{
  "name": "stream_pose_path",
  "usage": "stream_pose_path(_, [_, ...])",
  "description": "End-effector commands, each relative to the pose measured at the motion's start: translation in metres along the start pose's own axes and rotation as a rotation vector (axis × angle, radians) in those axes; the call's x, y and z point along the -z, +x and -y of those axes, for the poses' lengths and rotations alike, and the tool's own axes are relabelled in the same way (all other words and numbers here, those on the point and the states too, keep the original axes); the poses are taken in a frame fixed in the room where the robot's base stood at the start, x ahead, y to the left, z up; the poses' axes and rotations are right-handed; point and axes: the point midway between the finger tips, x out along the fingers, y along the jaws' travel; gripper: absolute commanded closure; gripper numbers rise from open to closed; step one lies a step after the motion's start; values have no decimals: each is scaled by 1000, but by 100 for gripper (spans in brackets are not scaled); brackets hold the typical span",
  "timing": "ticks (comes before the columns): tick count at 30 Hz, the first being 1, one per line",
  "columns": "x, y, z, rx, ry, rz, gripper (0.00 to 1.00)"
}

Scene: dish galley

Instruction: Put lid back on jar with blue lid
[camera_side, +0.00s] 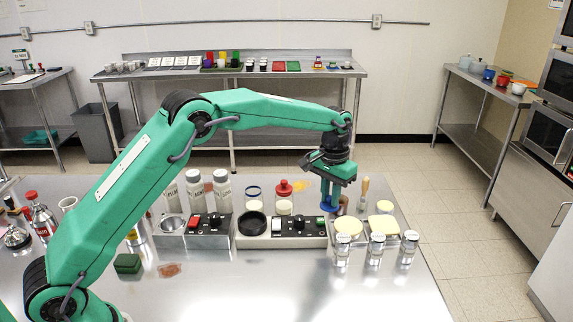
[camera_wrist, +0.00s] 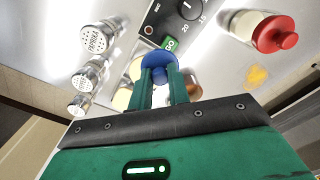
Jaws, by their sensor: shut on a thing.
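The blue lid (camera_side: 329,206) is held in my gripper (camera_side: 333,195), above the right part of the steel table. In the wrist view the blue lid (camera_wrist: 158,64) sits between the two green fingertips (camera_wrist: 160,77), which are shut on it. A pale jar with a blue ring at its top (camera_side: 254,192) stands farther back and left of my gripper, apart from the held lid. I cannot tell whether its top is open. Next to it is a pale jar with a red lid (camera_side: 284,188), which also shows at the wrist view's upper right (camera_wrist: 275,33).
A control panel with knobs (camera_side: 299,224) lies left of my gripper. Several metal-capped shakers (camera_side: 376,248) stand in front, with round yellowish tops (camera_side: 382,224) behind them. White bottles (camera_side: 221,188) stand farther left. The front of the table is largely clear.

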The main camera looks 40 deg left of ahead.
Motion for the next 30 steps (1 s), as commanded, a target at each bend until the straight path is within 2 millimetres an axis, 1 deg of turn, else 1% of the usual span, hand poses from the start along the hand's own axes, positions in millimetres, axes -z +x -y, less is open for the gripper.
stream_pose_path(5, [-1, -3, 11, 0, -23, -1, 100])
stream_pose_path(8, [-2, -6, 27, 0, -56, -1, 100])
stream_pose_path(11, [-5, -10, 49, 0, -104, -1, 100])
stream_pose_path(16, [-14, -21, 98, 0, -213, -2, 100])
stream_pose_path(21, [-31, -31, 152, 0, -336, -2, 100])
stream_pose_path(24, [-42, -36, 178, 0, -402, -2, 100])
stream_pose_path(27, [-52, -40, 200, 0, -455, -1, 100])
stream_pose_path(30, [-60, -44, 214, 0, -493, -2, 100])
